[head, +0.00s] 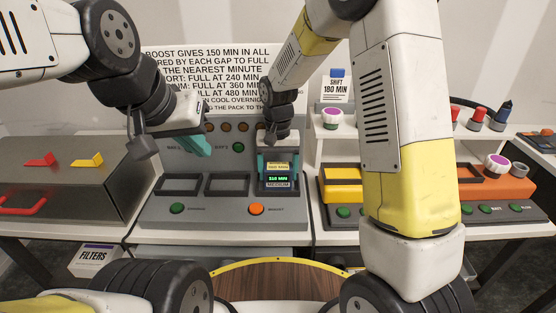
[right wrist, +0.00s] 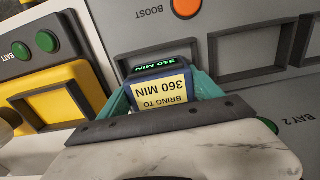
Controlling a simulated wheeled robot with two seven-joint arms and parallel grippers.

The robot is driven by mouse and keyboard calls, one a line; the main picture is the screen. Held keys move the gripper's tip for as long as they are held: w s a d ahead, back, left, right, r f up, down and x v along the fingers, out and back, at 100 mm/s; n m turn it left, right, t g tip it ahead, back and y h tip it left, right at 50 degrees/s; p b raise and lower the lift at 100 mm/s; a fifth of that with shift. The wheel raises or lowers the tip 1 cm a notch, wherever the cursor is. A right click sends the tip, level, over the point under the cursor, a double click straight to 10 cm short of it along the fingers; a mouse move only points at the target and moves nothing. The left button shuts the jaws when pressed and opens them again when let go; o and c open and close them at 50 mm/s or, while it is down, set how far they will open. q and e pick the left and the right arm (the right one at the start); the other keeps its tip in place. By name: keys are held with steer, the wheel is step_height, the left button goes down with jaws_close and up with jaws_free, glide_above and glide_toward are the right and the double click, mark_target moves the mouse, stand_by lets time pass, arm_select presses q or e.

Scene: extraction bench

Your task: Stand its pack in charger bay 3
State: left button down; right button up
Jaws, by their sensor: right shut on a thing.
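The dark blue pack (head: 278,187) has a lit green display, apparently 310 MIN, a MEDIUM label and a yellow note. In the right wrist view the pack (right wrist: 160,90) shows upside down, its note reading BRING TO 360 MIN. My right gripper (head: 278,166) is shut on the pack, one teal finger on each side. The pack is upright at the rightmost bay of the grey charger (head: 217,213) and covers that bay; I cannot tell whether it is fully seated. My left gripper (head: 197,146) hangs above the charger's left part, away from the pack; its finger gap is unclear.
Two empty bay frames (head: 204,185) lie left of the pack. A green button (head: 177,208) and an orange BOOST button (head: 256,209) are on the charger's front. A grey case (head: 70,185) stands left; a yellow unit (head: 342,186) stands right. A sign (head: 205,75) stands behind.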

mark_target(278, 166)
steer(key=shift+f, duration=0.15)
steer(key=o, duration=2.1)
step_height(278, 166, up, 12)
steer(key=shift+f, duration=0.1)
steer(key=s+d+r+t, duration=0.2)
steer(key=s+d+r, duration=0.1)
steer(key=s, duration=0.3)
steer(key=s+d+r+t+y, duration=0.1)
steer(key=s+d+r+t, duration=0.1)
steer(key=s+d, duration=0.4)
steer(key=s+d+r+t+y, duration=0.1)
steer(key=s+d+r+t, duration=0.1)
steer(key=s+d+r, duration=0.2)
steer(key=shift+s+d+r+n, duration=0.1)
steer(key=shift+s+d, duration=0.1)
steer(key=shift+s, duration=0.4)
steer(key=shift+s+d+r+n, duration=0.1)
steer(key=shift+s+d+r, duration=0.1)
steer(key=shift+s, duration=0.4)
steer(key=shift+s+d+r+n, duration=0.1)
steer(key=shift+s+d, duration=0.1)
steer(key=shift+s, duration=0.4)
